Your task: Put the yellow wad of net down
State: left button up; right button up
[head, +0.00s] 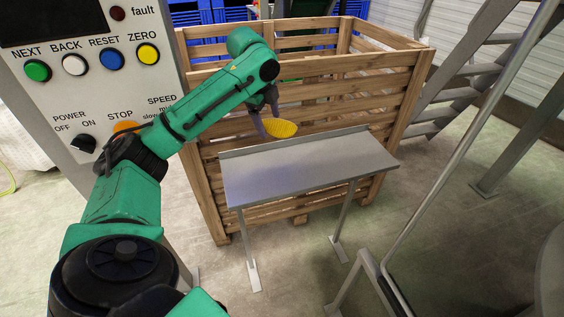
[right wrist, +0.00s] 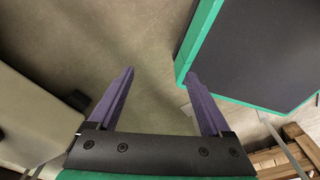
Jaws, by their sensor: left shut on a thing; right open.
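The yellow wad of net (head: 281,128) is held by my left gripper (head: 264,128), above the back edge of the grey metal shelf (head: 300,172) in the head view. The left gripper's purple-grey fingers point down and are shut on the wad. The wad looks just over the shelf's back lip; I cannot tell whether it touches. My right gripper (right wrist: 158,92) shows in the right wrist view, open and empty, its two purple fingers spread above the floor. The right gripper is not visible in the head view.
A wooden slatted crate (head: 385,95) stands behind the shelf. A control panel (head: 80,70) with coloured buttons is at the left. Metal stairs and a rail (head: 470,135) stand at the right. The shelf top is bare.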

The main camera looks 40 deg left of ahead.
pick_arm(q)
notch_tip(320, 180, down, 14)
jog(key=shift+w+r+b, duration=0.1)
jog(key=shift+r+b, duration=0.1)
jog(key=shift+b, duration=0.2)
jog(key=o, duration=1.1)
pick_arm(e)
jog(key=shift+s+d+f, duration=0.1)
jog(key=shift+s+f, duration=0.35)
jog(key=shift+f, duration=0.1)
pick_arm(q)
jog(key=shift+o, duration=0.2)
jog(key=v, duration=1.2)
pick_arm(e)
jog(key=shift+r, duration=0.2)
